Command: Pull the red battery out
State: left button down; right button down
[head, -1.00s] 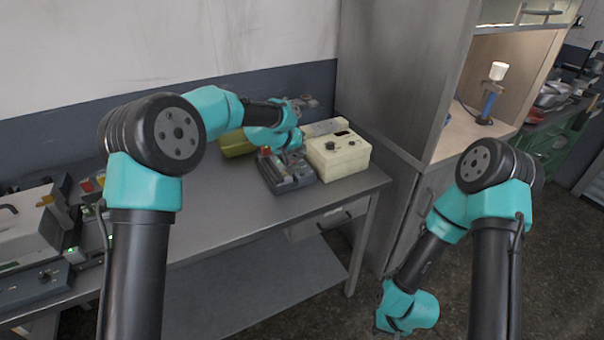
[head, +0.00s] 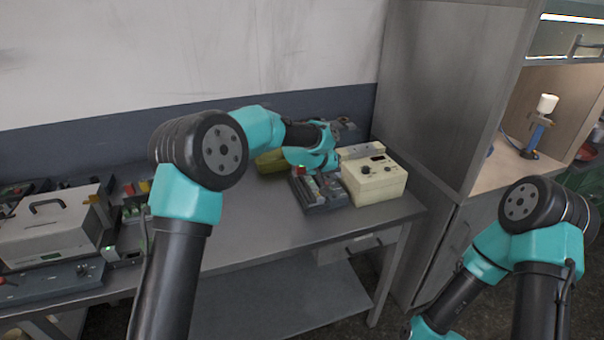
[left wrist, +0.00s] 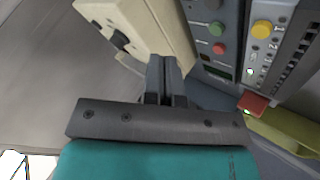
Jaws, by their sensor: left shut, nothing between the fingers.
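A small red block (head: 300,169), which looks like the red battery, sits at the back left end of a dark grey device (head: 322,207) on the workbench. It also shows in the left wrist view (left wrist: 253,104), right of my fingers and close to the device's end. My left gripper (left wrist: 162,62) is shut and empty, its fingers between the cream box (left wrist: 150,28) and the device, apart from the red block. In the head view my own left wrist hides the fingers. My right arm hangs at the lower right, with its gripper out of view.
The cream box (head: 375,183) stands close to the right of the device. A yellow-green case (head: 269,163) lies behind it to the left. A white-grey instrument (head: 50,228) fills the bench's left end. The middle of the bench (head: 250,225) is clear. A tall cabinet (head: 430,90) stands to the right.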

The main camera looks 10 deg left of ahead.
pick_arm(q)
jog(key=s+d+f+m+g+y, duration=0.1)
jog(key=s+d+f+m+g, duration=0.15)
jog(key=s+f+m, duration=0.45)
jog(key=s+d+f+m+g, duration=0.15)
jog(key=s+d+f, duration=0.25)
jog(key=s+f, duration=0.75)
jog(key=s+a+f+n+y, duration=0.1)
jog(key=s+a+f+n, duration=0.3)
jog(key=a, duration=0.5)
jog(key=s+a+f+n+y, duration=0.1)
jog(key=s+a+f, duration=0.5)
jog(key=a+f, duration=0.15)
jog(key=s+a+f+n, duration=0.2)
jog(key=s+a+n, duration=0.1)
jog(key=s+a, duration=0.3)
jog(key=s+a+f+n+g, duration=0.1)
jog(key=s+a+f+n, duration=0.1)
jog(key=s+a, duration=0.4)
jog(key=shift+s+f+n, duration=0.3)
jog(key=shift+s+n, duration=0.1)
jog(key=shift+n, duration=0.35)
